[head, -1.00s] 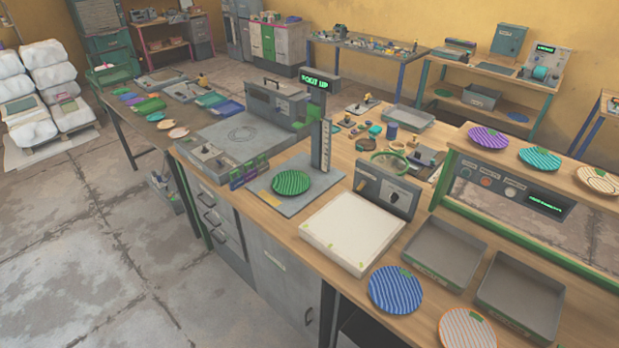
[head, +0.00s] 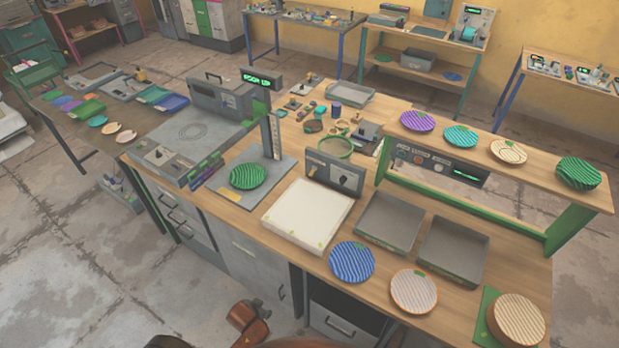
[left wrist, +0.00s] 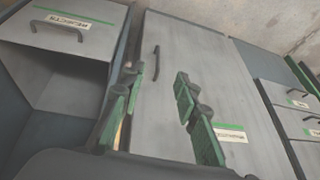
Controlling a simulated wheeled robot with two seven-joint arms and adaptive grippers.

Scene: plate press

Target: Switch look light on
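A flat white panel (head: 308,216), which may be the look light, lies on the wooden bench and looks unlit or only plain white. Behind it stands a grey control box (head: 334,178) with a dark switch or knob on its face; its position is too small to read. My left gripper (left wrist: 158,78) is open and empty in the left wrist view, with its green fingers apart before grey cabinet doors below the bench top. In the head view only a brown part of my arm shows at the bottom edge. My right gripper is not in view.
Two grey trays (head: 389,222) (head: 453,250) stand right of the panel. A blue striped plate (head: 352,262) and an orange-rimmed plate (head: 414,291) lie near the front edge. A green plate (head: 248,176) sits left, beside an upright scale (head: 272,135). A raised shelf (head: 545,180) holds several plates.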

